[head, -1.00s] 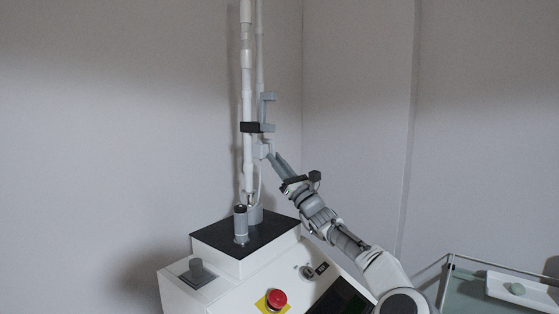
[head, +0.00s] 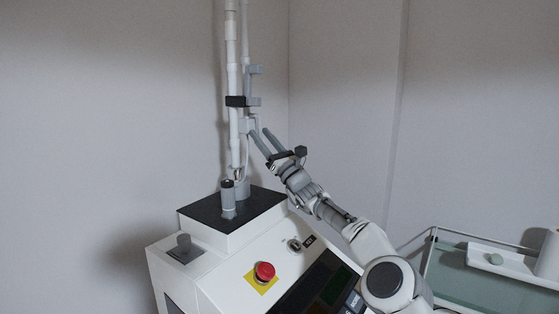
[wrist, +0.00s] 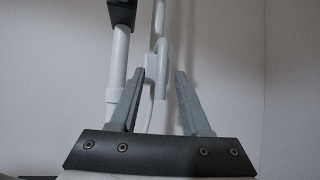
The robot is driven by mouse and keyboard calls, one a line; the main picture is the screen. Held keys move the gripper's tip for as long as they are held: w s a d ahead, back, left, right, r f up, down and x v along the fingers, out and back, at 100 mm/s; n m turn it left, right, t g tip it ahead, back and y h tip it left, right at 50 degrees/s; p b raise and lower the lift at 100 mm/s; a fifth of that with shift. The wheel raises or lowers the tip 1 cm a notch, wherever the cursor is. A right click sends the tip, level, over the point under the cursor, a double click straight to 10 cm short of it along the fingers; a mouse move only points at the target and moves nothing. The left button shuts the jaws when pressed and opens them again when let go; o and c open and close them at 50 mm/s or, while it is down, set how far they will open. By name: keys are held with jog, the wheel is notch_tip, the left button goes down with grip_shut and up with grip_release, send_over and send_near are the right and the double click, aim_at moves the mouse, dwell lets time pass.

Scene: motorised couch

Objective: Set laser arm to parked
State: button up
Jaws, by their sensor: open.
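The laser arm (head: 232,60) is a white jointed tube standing upright above the console, its top out of the frame. A black collar (head: 236,101) is around it; the wrist view shows it at upper left (wrist: 121,12). A thin grey post (head: 246,50) with brackets runs beside it. A light grey hooked bracket (head: 247,125) is on the post below the collar. My gripper (head: 258,131) is open and empty, just right of this bracket. In the wrist view the bracket (wrist: 157,62) shows between the fingertips (wrist: 159,73); I cannot tell whether they touch it.
The white console (head: 225,265) below has a black top plate (head: 262,206), a short grey cylinder (head: 228,200), a red stop button (head: 264,271), a key switch (head: 294,245) and a dark screen. A glass-sided cart (head: 455,275) stands at right. Plain walls are behind.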

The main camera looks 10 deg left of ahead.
jog(key=shift+b+v, duration=0.9)
jog(key=shift+v, duration=0.7)
jog(key=b+v, duration=0.2)
jog(key=v, duration=1.1)
jog(key=shift+s+d+f, duration=0.15)
jog(key=shift+s+d, duration=0.05)
jog(key=shift+d, duration=0.05)
